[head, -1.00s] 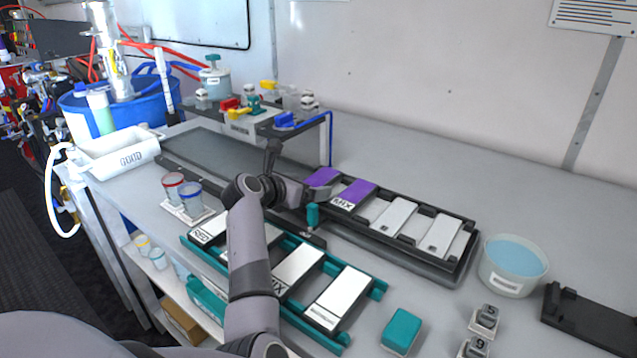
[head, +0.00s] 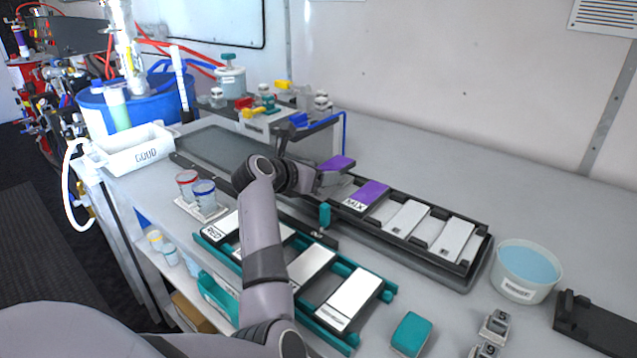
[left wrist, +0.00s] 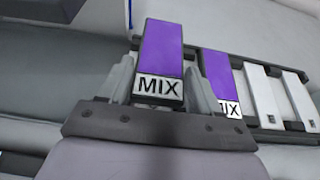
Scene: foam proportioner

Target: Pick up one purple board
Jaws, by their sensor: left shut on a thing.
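A purple board with a white MIX label (left wrist: 160,50) is between the two fingers of my left gripper (left wrist: 161,88) in the left wrist view. In the head view its purple end (head: 338,163) shows beyond my left gripper (head: 318,178), raised above the black rack (head: 455,267). My left gripper is shut on it. A second purple MIX board (head: 368,194) lies in the black rack just to the right; it also shows in the left wrist view (left wrist: 217,75). My right gripper is not in view.
White boards (head: 406,222) fill slots right of the second purple board. A teal rack (head: 330,342) with white-faced boards stands in front. A tub of blue liquid (head: 525,270) is at the right, a white GOOD tray (head: 130,147) at the left. Bottles and valves stand behind.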

